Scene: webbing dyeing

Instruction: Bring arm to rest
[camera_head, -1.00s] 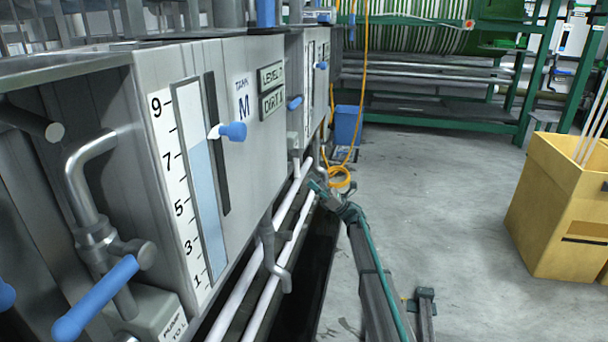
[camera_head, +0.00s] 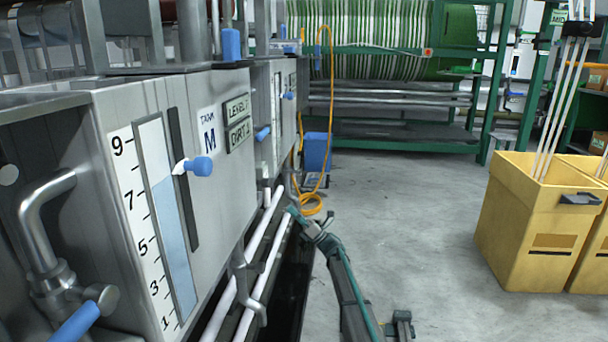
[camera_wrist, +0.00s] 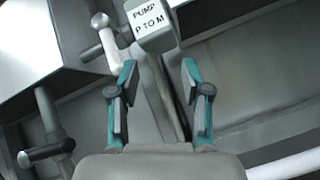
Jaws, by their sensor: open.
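My gripper (camera_wrist: 159,70) is open in the wrist view, with its two teal-edged fingers apart and nothing between them. Beyond the fingers are a grey box labelled "PUMP P TO M" (camera_wrist: 148,22) and a thin grey pipe. In the head view my arm reaches up from the bottom, and my gripper (camera_head: 293,210) is low beside the white pipes under the tanks. Its fingers are too small there to make out. Tank M (camera_head: 228,180), a grey metal tank with a level scale and a blue-handled slider (camera_head: 198,166), stands to the left of my arm.
White pipes (camera_head: 262,240) run along the tank base, close to my gripper. A coiled orange hose (camera_head: 311,205) and a blue bin (camera_head: 316,151) lie beyond it. Yellow bins (camera_head: 530,225) stand at the right. The grey floor (camera_head: 415,210) between is clear.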

